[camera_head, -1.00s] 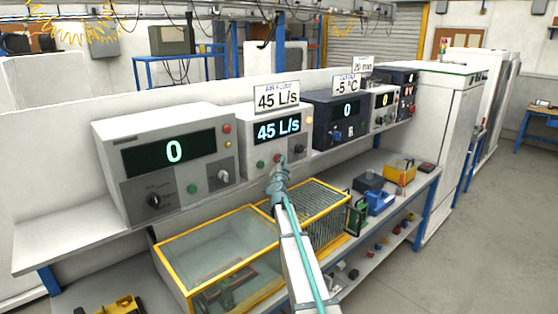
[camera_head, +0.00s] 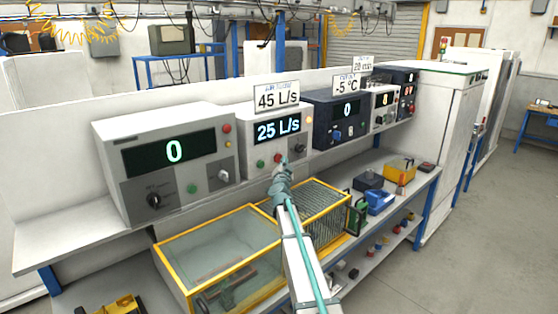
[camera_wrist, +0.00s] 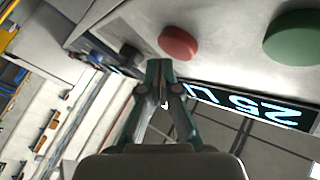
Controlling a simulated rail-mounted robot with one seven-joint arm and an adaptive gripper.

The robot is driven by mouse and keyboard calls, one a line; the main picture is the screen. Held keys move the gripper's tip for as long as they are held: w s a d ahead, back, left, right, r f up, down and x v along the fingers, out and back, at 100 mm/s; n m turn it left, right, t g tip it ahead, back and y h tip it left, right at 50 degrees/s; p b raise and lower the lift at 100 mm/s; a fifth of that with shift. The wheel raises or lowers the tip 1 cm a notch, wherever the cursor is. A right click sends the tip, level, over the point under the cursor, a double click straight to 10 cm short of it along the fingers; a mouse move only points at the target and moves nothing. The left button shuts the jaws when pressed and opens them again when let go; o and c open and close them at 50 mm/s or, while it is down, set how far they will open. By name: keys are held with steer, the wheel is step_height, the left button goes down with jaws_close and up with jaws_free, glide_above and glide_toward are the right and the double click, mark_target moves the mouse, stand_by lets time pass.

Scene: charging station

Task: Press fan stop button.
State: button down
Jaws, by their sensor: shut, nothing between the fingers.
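The white fan unit (camera_head: 246,133) stands on the shelf, its display (camera_head: 279,129) reading 25 L/s. A sign (camera_head: 277,97) above it says 45 L/s. Its front has a green button (camera_head: 260,165), a red button (camera_head: 277,159) and a black knob (camera_head: 300,149). My gripper (camera_head: 284,161) is shut and empty at the panel, just right of the red button. In the wrist view the fingertips (camera_wrist: 160,64) are beside the red button (camera_wrist: 178,43), on the knob's side. The green button (camera_wrist: 293,38) is farther right. I cannot tell whether the tips touch the panel.
A larger white unit (camera_head: 165,160) showing 0 stands left, and a dark blue unit (camera_head: 335,119) stands right. Below the shelf are a yellow-framed glass box (camera_head: 215,255) and a blue item (camera_head: 379,202). The floor at right is clear.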

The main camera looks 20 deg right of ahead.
steer(key=shift+s, duration=0.15)
steer(key=s, duration=0.1)
steer(key=s+d, duration=0.1)
steer(key=s, duration=0.2)
steer(key=shift+s+d+b, duration=0.3)
steer(key=shift+d, duration=0.1)
stand_by(0.8)
